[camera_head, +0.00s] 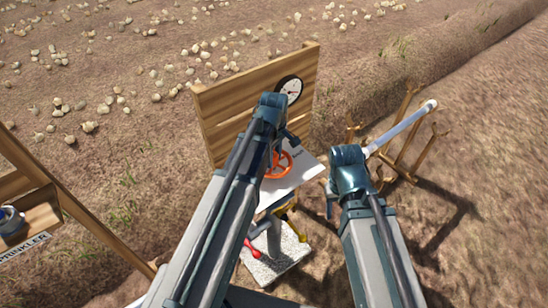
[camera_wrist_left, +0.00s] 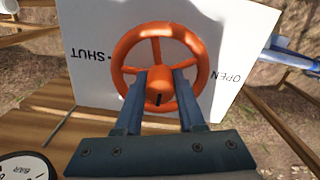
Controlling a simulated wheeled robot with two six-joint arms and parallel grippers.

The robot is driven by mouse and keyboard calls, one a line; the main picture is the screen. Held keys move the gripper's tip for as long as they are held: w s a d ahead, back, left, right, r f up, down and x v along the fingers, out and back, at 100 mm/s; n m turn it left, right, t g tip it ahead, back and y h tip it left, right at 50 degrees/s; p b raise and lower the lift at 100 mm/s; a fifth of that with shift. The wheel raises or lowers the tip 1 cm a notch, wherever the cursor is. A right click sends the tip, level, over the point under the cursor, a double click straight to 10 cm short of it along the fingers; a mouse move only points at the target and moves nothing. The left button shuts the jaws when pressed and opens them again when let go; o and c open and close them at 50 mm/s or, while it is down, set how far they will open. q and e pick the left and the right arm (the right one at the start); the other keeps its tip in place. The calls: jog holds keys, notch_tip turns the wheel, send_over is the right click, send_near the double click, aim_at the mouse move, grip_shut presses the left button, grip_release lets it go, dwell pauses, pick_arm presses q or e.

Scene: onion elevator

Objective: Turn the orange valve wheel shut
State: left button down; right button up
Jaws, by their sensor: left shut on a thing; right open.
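The orange valve wheel (camera_wrist_left: 128,48) lies in front of a white plate (camera_wrist_left: 85,80) marked SHUT on the left and OPEN on the right, with the lettering upside down in the left wrist view. My left gripper (camera_wrist_left: 163,74) reaches over the wheel's near rim, and its two fingers are shut on the wheel at its hub, one on each side. A small dark mark shows on the hub. In the head view the wheel (camera_head: 280,165) is partly hidden by my left arm. My right gripper (camera_head: 330,200) is open and empty to the right of the plate, its fingers partly hidden.
A wooden board (camera_head: 225,105) with a round gauge (camera_head: 290,88) stands behind the wheel. A wooden rack (camera_head: 415,150) stands at the right, with a white tube (camera_head: 402,128) near it. A wooden frame with a SPRINKLER label (camera_head: 25,247) is at the left.

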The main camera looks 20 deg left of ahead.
pick_arm(q)
jog(key=shift+m, duration=0.3)
jog(key=m, duration=0.3)
jog(key=shift+m, duration=0.4)
jog(key=m, duration=0.4)
jog(key=shift+m, duration=0.3)
jog(key=m, duration=0.4)
jog(key=shift+m, duration=2.4)
jog(key=c, duration=0.5)
grip_release()
